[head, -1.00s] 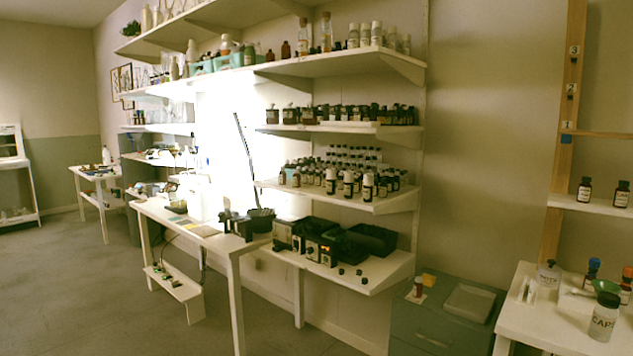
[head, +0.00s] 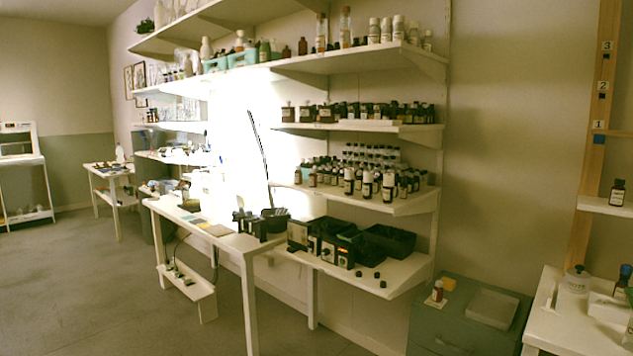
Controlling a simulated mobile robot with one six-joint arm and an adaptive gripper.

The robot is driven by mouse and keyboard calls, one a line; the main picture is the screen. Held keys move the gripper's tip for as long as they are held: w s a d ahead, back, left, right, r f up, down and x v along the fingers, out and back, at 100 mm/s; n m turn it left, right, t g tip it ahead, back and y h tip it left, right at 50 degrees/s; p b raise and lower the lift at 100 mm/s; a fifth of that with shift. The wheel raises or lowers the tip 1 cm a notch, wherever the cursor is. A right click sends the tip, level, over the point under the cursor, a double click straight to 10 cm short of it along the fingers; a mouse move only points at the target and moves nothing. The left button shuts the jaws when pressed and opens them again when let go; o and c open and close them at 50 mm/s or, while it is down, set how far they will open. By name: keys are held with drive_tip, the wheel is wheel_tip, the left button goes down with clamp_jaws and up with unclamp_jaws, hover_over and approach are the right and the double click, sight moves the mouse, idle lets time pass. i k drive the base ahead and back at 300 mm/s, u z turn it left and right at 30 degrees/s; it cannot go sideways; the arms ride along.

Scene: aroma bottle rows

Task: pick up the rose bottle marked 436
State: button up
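Rows of small dark and brown bottles stand on the wall shelves in the head view. One row (head: 360,113) is on the middle shelf. A denser group (head: 366,180) with dark and white caps is on the shelf below. The labels are too small to read, so I cannot tell which bottle is the rose one marked 436. A small reddish bottle (head: 437,291) stands alone on the green cabinet at the lower right; its label is unreadable too. My gripper is not in view.
Black bins (head: 388,241) and boxes sit on the lowest shelf. A white desk (head: 225,243) stands left of it. The green cabinet (head: 455,318) bears a white tray (head: 493,308). A white table (head: 560,325) is at right. Floor (head: 90,270) at left is open.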

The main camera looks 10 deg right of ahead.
sight(313, 177)
drive_tip(key=i, duration=1)
